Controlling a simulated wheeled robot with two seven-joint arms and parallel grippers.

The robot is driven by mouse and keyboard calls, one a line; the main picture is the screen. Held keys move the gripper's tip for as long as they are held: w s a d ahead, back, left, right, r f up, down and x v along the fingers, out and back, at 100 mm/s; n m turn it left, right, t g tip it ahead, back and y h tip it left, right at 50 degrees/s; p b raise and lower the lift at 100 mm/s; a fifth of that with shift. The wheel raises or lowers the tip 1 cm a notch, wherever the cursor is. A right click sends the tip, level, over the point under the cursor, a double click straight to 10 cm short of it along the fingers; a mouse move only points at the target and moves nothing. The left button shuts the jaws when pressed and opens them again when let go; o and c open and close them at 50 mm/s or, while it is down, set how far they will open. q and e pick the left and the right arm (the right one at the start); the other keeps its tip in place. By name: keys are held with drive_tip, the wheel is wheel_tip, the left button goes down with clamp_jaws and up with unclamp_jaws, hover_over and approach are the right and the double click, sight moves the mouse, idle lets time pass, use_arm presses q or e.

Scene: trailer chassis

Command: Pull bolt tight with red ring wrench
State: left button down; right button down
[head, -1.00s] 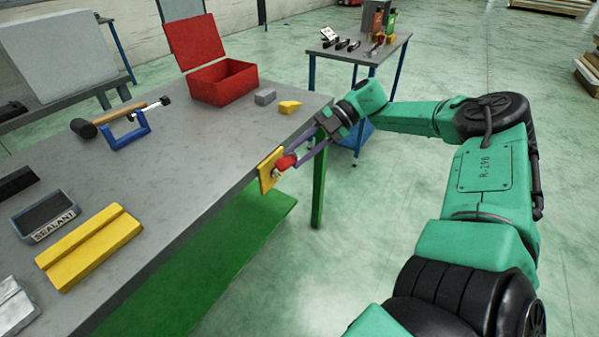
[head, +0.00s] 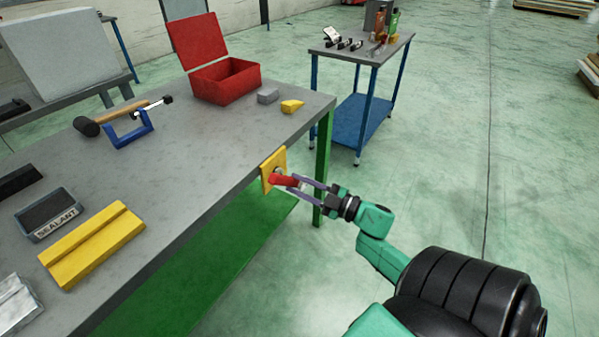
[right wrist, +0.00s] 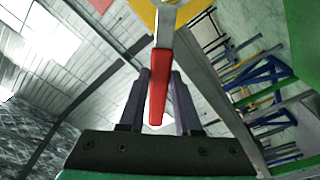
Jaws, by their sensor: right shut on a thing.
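The red ring wrench (head: 284,181) sits with its ring end at the yellow plate (head: 267,182) on the table's front edge. Its handle points right and slightly down in the head view. My right gripper (head: 305,186) is shut on the wrench handle, with its fingers on either side. In the right wrist view, the red handle (right wrist: 158,88) lies between the fingers of my right gripper (right wrist: 160,78), and the metal ring end is at the top, against the yellow plate (right wrist: 196,8). The bolt is mostly hidden by the ring. My left gripper is out of view.
The grey workbench (head: 200,150) holds a red open box (head: 228,82), a blue clamp (head: 133,130), a hammer (head: 105,117), a sealant tray (head: 48,214) and a yellow block (head: 92,245). A side table (head: 362,50) stands behind.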

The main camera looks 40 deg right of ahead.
drive_tip(key=shift+d, duration=0.1)
drive_tip(key=shift+r, duration=0.15)
drive_tip(key=shift+a+r+p, duration=0.25)
drive_tip(key=shift+p, duration=0.45)
drive_tip(key=b+x, duration=0.2)
drive_tip(key=x, duration=0.4)
drive_tip(key=shift+w+d+f, duration=0.2)
drive_tip(key=shift+w+f, duration=0.15)
drive_tip(key=shift+f, duration=0.1)
drive_tip(key=shift+r+p, duration=0.1)
drive_tip(key=shift+p, duration=0.4)
drive_tip(key=shift+w+a, duration=0.25)
drive_tip(key=shift+w, duration=0.45)
idle(0.9)
